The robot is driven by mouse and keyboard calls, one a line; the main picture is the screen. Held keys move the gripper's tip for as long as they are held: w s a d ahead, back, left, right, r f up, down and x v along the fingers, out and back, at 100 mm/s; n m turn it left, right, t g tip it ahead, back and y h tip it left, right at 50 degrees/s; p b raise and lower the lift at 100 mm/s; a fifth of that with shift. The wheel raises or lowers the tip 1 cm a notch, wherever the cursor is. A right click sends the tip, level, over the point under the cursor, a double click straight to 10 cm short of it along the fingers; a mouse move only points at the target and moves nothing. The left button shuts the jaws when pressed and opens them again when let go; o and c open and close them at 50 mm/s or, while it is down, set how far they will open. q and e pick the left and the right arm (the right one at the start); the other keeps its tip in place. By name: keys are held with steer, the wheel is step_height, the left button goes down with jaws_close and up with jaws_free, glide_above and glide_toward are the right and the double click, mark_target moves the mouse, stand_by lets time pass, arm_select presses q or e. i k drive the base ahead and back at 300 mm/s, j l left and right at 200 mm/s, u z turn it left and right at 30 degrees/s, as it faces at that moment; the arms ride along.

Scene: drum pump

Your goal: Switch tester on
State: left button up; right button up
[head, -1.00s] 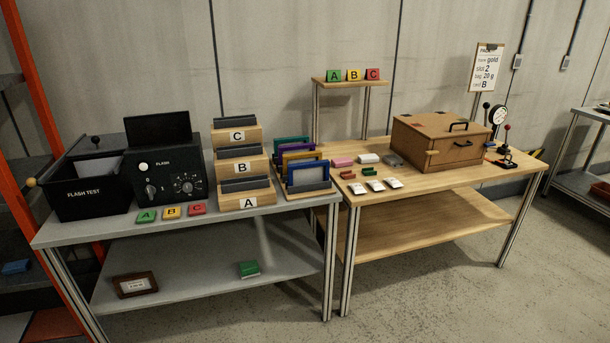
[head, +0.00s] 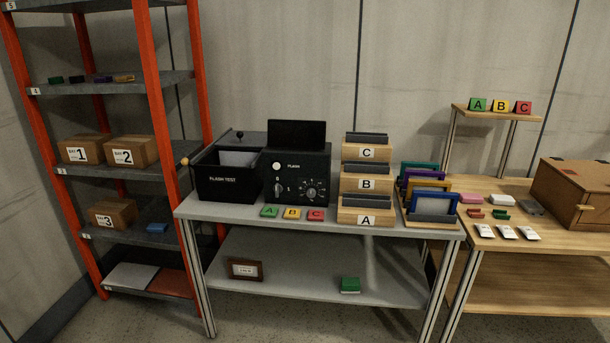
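The flash tester (head: 297,177) is a black box on the grey table, with a dark screen (head: 297,134) on top. Its front has a white round button (head: 276,166) near the word FLASH, a small switch knob (head: 278,188) at lower left beside markings, and a larger dial (head: 310,190) at right. The switch's exact setting is too small to tell. A black bin marked FLASH TEST (head: 226,181) joins it on the left, with a lever (head: 240,134) behind. Neither of my grippers is in view.
Green, yellow and red cards A, B, C (head: 292,213) lie before the tester. Wooden card holders (head: 367,184) stand to its right. An orange-framed shelf (head: 150,100) with boxes is at left. A wooden table (head: 540,240) adjoins on the right.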

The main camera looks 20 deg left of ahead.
mark_target(277, 188)
steer(key=i+j, duration=0.2)
steer(key=j, duration=0.25)
steer(key=i+j+u, duration=0.15)
steer(key=j, duration=0.35)
steer(key=i+j, duration=0.2)
steer(key=j, duration=0.25)
steer(key=i+j+u, duration=0.15)
steer(key=j, duration=0.3)
steer(key=i+j, duration=0.3)
steer(key=j, duration=0.15)
steer(key=i+j+u, duration=0.15)
steer(key=j, duration=0.25)
steer(key=i, duration=0.05)
